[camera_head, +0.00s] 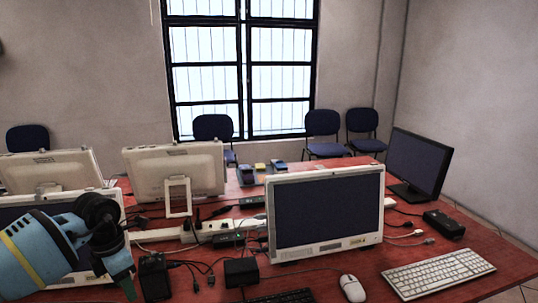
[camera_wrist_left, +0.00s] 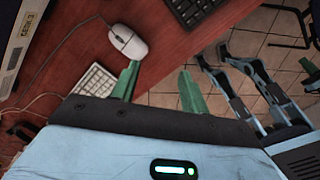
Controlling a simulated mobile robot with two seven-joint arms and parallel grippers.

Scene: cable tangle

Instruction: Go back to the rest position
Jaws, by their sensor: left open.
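My left gripper (camera_head: 125,284) is at the lower left of the head view, above the near left part of the red desk (camera_head: 360,283). In the left wrist view its two green fingers (camera_wrist_left: 158,79) are spread apart with nothing between them. A white mouse (camera_wrist_left: 128,42) lies on the desk beyond the fingers. A white keyboard (camera_wrist_left: 97,79) is partly hidden behind the gripper body.
A white monitor (camera_head: 325,213) stands mid-desk, with a black monitor (camera_head: 418,163) at right. Power strips (camera_head: 215,228), black adapters (camera_head: 241,271) and tangled cables lie left of centre. A white keyboard (camera_head: 438,273) and mouse (camera_head: 352,288) are front right. Tiled floor (camera_wrist_left: 280,55) shows past the desk edge.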

